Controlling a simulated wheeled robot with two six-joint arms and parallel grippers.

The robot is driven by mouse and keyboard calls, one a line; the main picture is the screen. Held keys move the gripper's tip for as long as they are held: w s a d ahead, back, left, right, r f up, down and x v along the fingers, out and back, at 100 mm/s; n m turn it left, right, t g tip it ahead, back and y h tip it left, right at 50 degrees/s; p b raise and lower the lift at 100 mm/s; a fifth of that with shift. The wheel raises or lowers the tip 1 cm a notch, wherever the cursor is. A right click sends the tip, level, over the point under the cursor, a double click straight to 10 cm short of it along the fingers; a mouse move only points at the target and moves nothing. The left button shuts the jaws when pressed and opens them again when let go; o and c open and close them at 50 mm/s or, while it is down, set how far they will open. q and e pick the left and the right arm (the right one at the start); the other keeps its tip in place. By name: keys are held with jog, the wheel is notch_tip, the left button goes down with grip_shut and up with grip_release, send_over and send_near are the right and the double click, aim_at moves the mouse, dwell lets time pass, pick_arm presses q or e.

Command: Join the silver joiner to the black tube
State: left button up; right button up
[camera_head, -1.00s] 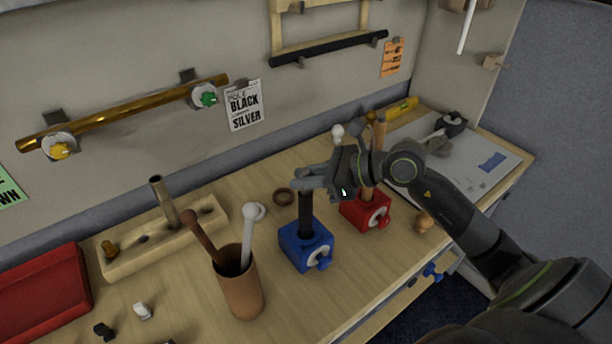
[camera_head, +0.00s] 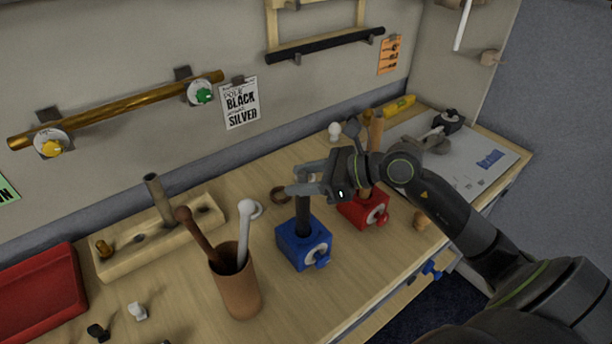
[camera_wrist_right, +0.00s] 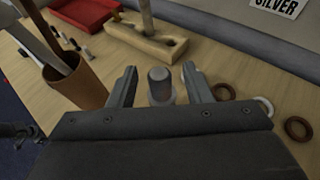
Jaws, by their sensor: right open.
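The black tube (camera_head: 303,216) stands upright in a blue vise (camera_head: 304,246) in the head view. The silver joiner (camera_wrist_right: 160,83), a grey cylinder with a wider collar, stands upright between my right fingers in the right wrist view. It appears to sit on top of the tube, but the fingers partly cover that joint in the head view and I cannot tell how deep it sits. My right gripper (camera_head: 302,180) is open around the joiner, with a gap on each side in the wrist view (camera_wrist_right: 161,85).
A red vise (camera_head: 364,209) holding a wooden piece stands just right of the blue one. A brown cup (camera_head: 237,285) with sticks is in front left. A wooden block (camera_head: 160,236) with a metal tube, a red tray (camera_head: 40,290) and a brown ring (camera_head: 281,195) lie around.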

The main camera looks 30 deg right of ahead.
jog(key=shift+s+d+r, duration=0.15)
jog(key=shift+s+d, duration=0.25)
jog(key=shift+d, duration=0.1)
jog(key=p+v, duration=1.2)
jog(key=v, duration=0.4)
jog(key=shift+r, duration=0.2)
dwell(0.4)
jog(key=shift+a, duration=0.1)
dwell(0.5)
